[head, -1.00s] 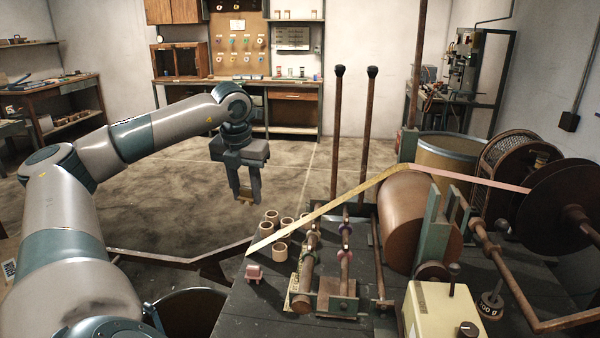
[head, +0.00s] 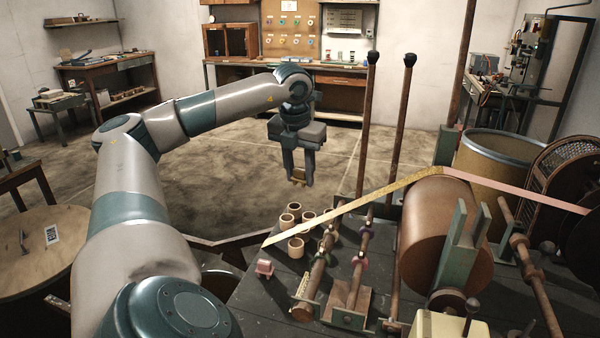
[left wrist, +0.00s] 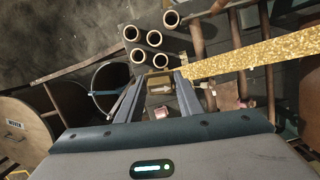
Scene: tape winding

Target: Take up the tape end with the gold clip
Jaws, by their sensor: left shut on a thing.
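The tape runs gold from the copper-coloured roller (head: 425,235) down to the left. Its pale pointed tape end (head: 268,243) hangs free over the bench, just above a small pink block (head: 265,267). My left gripper (head: 299,182) points down in the air beyond the bench's far edge, up and right of the tape end in the picture and apart from it. It is shut on the small gold clip (head: 299,175), which also shows between the fingers in the left wrist view (left wrist: 160,84). The gold tape (left wrist: 255,58) passes right of the fingers there. My right gripper is out of view.
Several tan cups (head: 295,247) stand on the bench near the tape end. Rods on brackets (head: 350,298) lie under the tape, and two tall dark-topped posts (head: 367,130) rise behind. The floor beyond is clear.

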